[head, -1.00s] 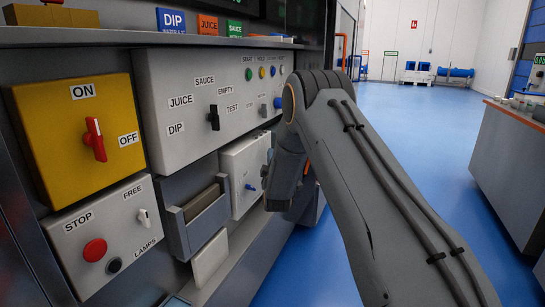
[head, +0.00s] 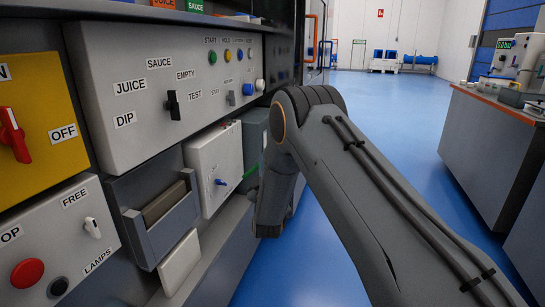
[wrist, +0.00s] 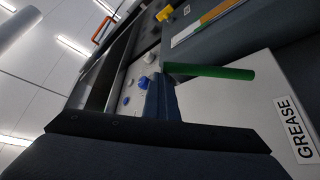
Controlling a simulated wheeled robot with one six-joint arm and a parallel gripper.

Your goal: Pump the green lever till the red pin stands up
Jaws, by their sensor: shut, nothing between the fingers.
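The green lever (wrist: 210,72) crosses the wrist view as a short rod beside the box with the GREASE label (wrist: 300,130). In the head view a small part of the lever (head: 250,172) shows left of my arm. My gripper (wrist: 160,95) is shut and empty in the wrist view, its dark blue fingers close to the lever's left end. I cannot tell whether they touch it. In the head view my arm hides the gripper. I see no red pin in either view.
A grey panel (head: 150,55) with a selector switch and buttons stands left of my arm. Below it are a white box with a blue knob (head: 220,182) and an open grey bin (head: 130,226). Blue floor (head: 400,120) is clear to the right, up to a grey counter (head: 480,150).

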